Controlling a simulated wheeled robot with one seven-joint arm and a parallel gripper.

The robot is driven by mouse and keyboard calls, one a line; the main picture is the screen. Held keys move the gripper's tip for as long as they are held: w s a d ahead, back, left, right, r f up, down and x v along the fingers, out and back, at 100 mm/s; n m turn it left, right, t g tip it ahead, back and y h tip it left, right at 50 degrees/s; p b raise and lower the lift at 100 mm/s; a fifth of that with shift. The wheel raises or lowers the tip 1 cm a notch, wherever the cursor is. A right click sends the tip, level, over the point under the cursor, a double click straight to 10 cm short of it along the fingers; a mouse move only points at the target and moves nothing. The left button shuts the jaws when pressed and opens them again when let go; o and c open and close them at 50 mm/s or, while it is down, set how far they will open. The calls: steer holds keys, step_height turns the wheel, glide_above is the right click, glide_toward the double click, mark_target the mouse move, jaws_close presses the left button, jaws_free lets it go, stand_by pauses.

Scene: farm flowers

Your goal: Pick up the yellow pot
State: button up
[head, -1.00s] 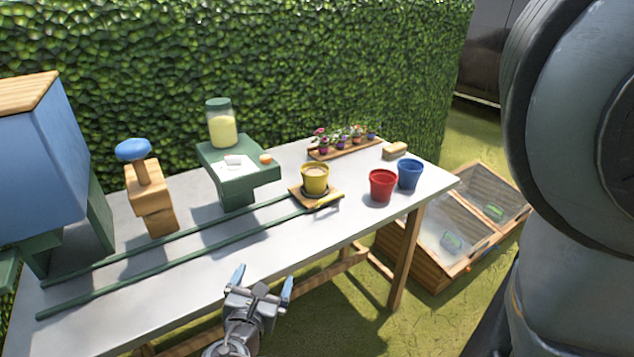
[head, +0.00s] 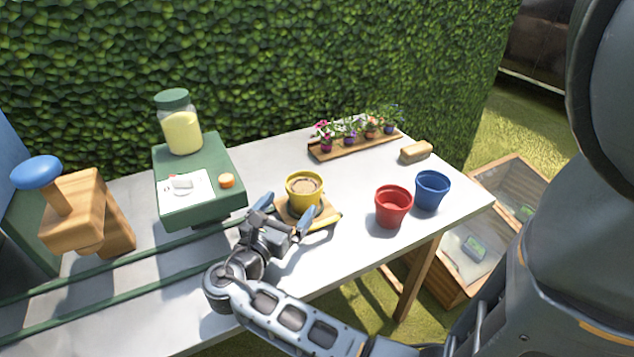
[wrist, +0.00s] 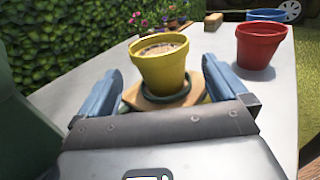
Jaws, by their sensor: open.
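The yellow pot (head: 304,190), filled with brown soil, stands upright on a small wooden board (head: 325,220) on the table. In the wrist view the yellow pot (wrist: 161,66) sits in a dark green ring on the board, between and beyond my fingers. My gripper (head: 284,213) is open and empty, just in front of the pot. In the wrist view my gripper (wrist: 160,92) shows one blue-grey finger on each side of the pot, with gaps to it.
A red pot (head: 393,207) and a blue pot (head: 431,190) stand to the right. A green stand (head: 215,205) with a jar (head: 181,125) is to the left. Green rails (head: 60,281) run along the table. A flower tray (head: 357,147) lies behind.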

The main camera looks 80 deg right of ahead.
mark_target(312, 176)
steer(key=shift+p+x, duration=0.7)
steer(key=shift+x, duration=3.6)
steer(key=shift+f, duration=0.1)
steer(key=c, duration=0.9)
